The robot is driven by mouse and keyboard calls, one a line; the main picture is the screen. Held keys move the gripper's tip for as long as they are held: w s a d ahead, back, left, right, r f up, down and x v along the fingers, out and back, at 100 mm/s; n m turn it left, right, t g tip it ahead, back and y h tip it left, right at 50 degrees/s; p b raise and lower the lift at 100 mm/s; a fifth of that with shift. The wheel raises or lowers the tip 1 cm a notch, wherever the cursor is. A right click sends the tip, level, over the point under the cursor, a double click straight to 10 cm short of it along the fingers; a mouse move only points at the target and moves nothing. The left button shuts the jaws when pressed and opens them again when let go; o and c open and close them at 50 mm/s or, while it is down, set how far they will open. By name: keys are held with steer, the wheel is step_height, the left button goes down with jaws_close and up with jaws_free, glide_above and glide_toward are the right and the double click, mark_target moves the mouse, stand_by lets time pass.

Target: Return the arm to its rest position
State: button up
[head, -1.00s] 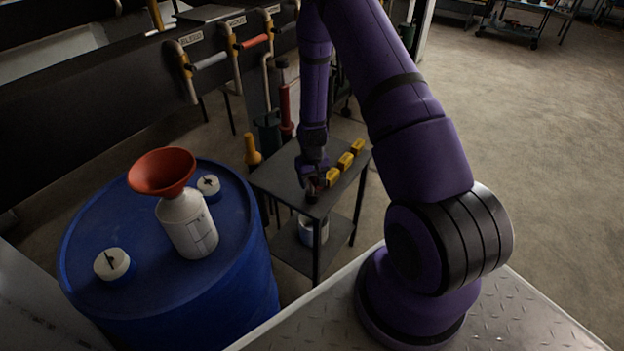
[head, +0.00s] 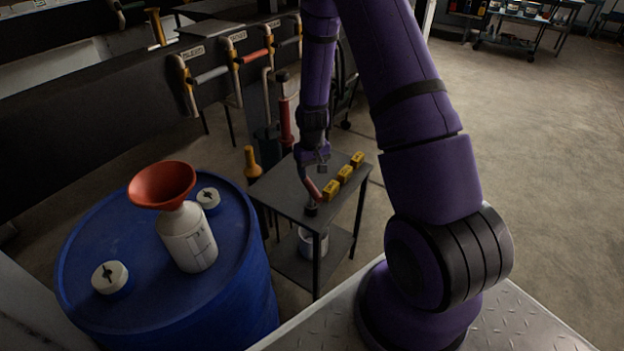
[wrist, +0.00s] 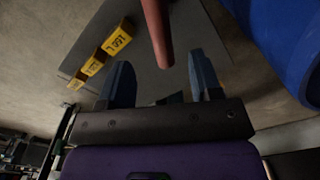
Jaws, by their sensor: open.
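My gripper (head: 316,164) hangs from my purple arm above the small dark side table (head: 288,196). In the wrist view my gripper (wrist: 163,78) has its two blue-grey fingers spread apart with nothing held between them. A red-handled tool (head: 313,189) with a dark foot stands tilted near the table's front corner, just below the fingers. Its red shaft (wrist: 157,32) shows in the wrist view beyond the fingertips, roughly in line with the gap. Whether a finger touches it, I cannot tell.
Several yellow blocks (head: 345,173) stand in a row along the table's right side. A blue drum (head: 240,262) at left carries a white bottle (head: 187,238) with a red funnel (head: 162,185). Behind are labelled lever valves (head: 212,75). The floor at right is open.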

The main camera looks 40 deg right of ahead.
steer(key=shift+r, duration=0.6)
steer(key=shift+r, duration=0.15)
steer(key=s+a+r+t, duration=0.1)
steer(key=s+a+r, duration=0.1)
steer(key=r, duration=0.6)
steer(key=s+a+r+n+t, duration=0.1)
steer(key=a+r, duration=0.2)
steer(key=r, duration=0.6)
steer(key=s+a+r, duration=0.2)
steer(key=r, duration=0.6)
steer(key=s+a+r+t, duration=0.1)
steer(key=s+a+r, duration=0.2)
steer(key=s+r, duration=0.4)
steer(key=s+a+r+n+t, duration=0.1)
steer(key=s+a+r+t, duration=0.1)
steer(key=s+r, duration=0.6)
steer(key=s+a, duration=0.1)
steer(key=s, duration=0.5)
steer(key=shift+s, duration=0.2)
